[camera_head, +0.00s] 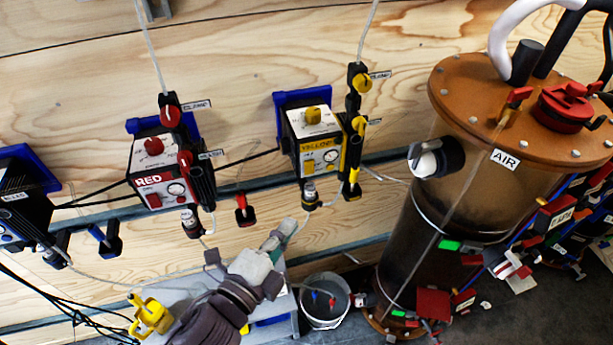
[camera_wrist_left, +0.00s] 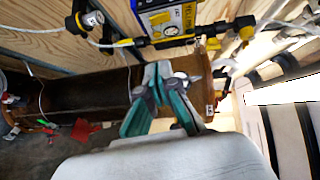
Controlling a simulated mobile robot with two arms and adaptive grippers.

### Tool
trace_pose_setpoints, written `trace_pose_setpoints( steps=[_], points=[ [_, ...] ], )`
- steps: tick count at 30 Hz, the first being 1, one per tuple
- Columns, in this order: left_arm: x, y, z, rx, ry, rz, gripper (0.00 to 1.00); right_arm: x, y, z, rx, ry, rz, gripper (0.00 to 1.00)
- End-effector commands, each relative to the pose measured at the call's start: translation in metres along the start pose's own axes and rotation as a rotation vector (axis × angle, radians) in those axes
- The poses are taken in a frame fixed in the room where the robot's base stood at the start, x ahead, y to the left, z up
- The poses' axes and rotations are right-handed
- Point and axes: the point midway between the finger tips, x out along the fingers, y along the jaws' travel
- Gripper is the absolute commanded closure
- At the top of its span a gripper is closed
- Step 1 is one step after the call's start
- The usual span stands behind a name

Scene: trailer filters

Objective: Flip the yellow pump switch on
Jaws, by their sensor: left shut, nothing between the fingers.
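The yellow pump box (camera_head: 296,122) is mounted on the wooden wall, with a yellow knob (camera_head: 313,115) on top and a white and yellow front with a round gauge. A small yellow patch (camera_head: 309,166) shows low on its front; I cannot tell which part is the switch or its position. The box also shows at the top of the left wrist view (camera_wrist_left: 170,18), upside down. My left gripper (camera_head: 288,226) is shut and empty, below the yellow pump and apart from it. Its teal fingers also show in the left wrist view (camera_wrist_left: 165,72). My right gripper is out of view.
The red pump box (camera_head: 150,172) hangs left of the yellow one, a blue-backed pump (camera_head: 22,212) at far left. Yellow-handled valves (camera_head: 361,84) stand right of the yellow box. A brown-lidded tank (camera_head: 455,95) stands right. A bucket (camera_head: 325,318) sits below.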

Motion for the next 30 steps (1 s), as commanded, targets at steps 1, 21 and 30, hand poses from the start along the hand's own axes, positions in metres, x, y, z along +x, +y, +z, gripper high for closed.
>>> trace_pose_setpoints(
  steps=[1,21,30],
  points=[
    [0.0,0.0,0.0,-0.001,0.0,0.0,1.0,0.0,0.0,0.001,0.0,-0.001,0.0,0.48],
    [0.097,-0.003,0.0,-0.003,-0.001,0.0,1.0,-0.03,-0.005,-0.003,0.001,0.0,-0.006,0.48],
    [0.125,0.0,0.025,-0.002,0.0,0.003,1.0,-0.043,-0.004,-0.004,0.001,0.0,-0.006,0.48]
  ],
)
